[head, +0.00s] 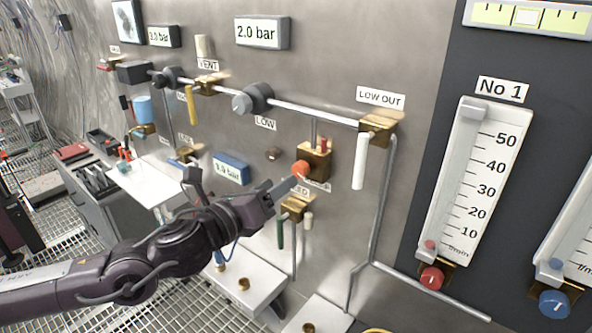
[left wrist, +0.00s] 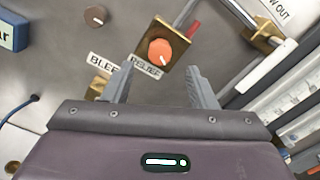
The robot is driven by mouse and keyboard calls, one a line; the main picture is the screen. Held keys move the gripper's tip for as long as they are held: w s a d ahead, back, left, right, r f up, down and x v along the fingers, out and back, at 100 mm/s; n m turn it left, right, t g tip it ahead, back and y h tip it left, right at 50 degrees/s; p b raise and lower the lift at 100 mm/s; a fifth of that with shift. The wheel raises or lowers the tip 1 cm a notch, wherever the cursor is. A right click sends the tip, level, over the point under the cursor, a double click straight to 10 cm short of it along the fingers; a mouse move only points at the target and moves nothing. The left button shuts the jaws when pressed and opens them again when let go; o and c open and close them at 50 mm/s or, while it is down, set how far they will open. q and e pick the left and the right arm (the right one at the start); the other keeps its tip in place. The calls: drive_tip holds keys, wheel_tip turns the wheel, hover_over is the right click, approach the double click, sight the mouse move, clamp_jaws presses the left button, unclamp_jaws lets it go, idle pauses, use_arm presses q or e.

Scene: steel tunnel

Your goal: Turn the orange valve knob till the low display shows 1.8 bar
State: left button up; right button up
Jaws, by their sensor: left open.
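The orange valve knob (head: 300,170) sits on a brass block (head: 319,158) on the steel wall panel, with a RELIEF label below it. In the left wrist view the knob (left wrist: 160,51) lies just beyond the fingertips, roughly centred between them. My left gripper (head: 284,189) is open, its fingers (left wrist: 160,82) pointing at the knob; in the head view a fingertip reaches the knob's edge, and I cannot tell whether it touches. A grey display (head: 262,32) above the LOW label reads 2.0 bar. My right gripper is not in view.
A blue-framed display (head: 231,168) hangs left of the knob. A green-handled valve (head: 280,232) is below it; a white lever (head: 359,162) at LOW OUT hangs to the right. A pipe (head: 310,115) runs above. A No 1 flow gauge (head: 475,185) stands further right.

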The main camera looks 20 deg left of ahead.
sight(297, 171)
use_arm(q)
drive_tip(key=p+x, duration=0.3)
drive_tip(key=x, duration=0.3)
drive_tip(key=shift+w+r, duration=0.1)
drive_tip(key=shift+w, duration=0.05)
drive_tip(key=shift+w+d, duration=0.15)
drive_tip(key=shift+w, duration=0.25)
drive_tip(key=c, duration=1)
drive_tip(key=shift+o, duration=0.2)
